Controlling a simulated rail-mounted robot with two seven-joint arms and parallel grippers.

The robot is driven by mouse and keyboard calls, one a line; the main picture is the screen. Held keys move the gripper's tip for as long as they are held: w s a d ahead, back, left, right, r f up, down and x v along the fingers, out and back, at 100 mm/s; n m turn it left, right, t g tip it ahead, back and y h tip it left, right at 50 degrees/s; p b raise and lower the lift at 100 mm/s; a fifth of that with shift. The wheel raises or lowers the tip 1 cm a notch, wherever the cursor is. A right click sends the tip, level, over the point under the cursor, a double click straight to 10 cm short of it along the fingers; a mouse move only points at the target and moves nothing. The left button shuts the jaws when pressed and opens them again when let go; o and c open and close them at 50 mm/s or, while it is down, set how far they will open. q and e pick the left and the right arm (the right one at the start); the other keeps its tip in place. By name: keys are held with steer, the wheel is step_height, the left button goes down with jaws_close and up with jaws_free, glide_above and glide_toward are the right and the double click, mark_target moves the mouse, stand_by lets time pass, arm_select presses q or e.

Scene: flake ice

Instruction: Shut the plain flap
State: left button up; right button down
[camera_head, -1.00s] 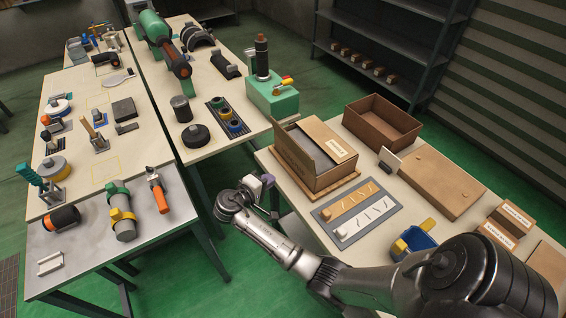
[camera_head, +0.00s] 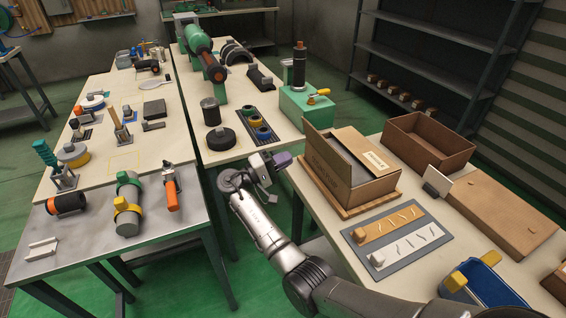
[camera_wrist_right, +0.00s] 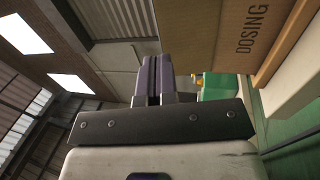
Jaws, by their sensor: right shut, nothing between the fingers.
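The open cardboard box (camera_head: 370,190) stands on a wooden board on the right-hand table. Its plain flap (camera_head: 326,153) stands raised along the left side, with a dark gap beside it. The other flap, with a white label (camera_head: 377,161), lies about flat over the right part of the top. My right gripper (camera_head: 283,160) has purple fingers and is left of the box, apart from the flap. In the right wrist view the fingers (camera_wrist_right: 152,80) are together and empty, and the box wall (camera_wrist_right: 222,35) printed "DOSING" is at the right. My left gripper is out of view.
A mat (camera_head: 390,237) with orange and white panels lies in front of the box. An open empty carton (camera_head: 428,142) and a flat brown board (camera_head: 505,208) are to the right. A green device (camera_head: 307,107) stands behind. A floor gap separates the tables.

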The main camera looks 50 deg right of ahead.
mark_target(324, 141)
steer(key=b+x, duration=0.1)
steer(key=x, duration=0.9)
steer(key=shift+s+d, duration=0.1)
steer(key=shift+d, duration=0.05)
steer(key=shift+r, duration=0.1)
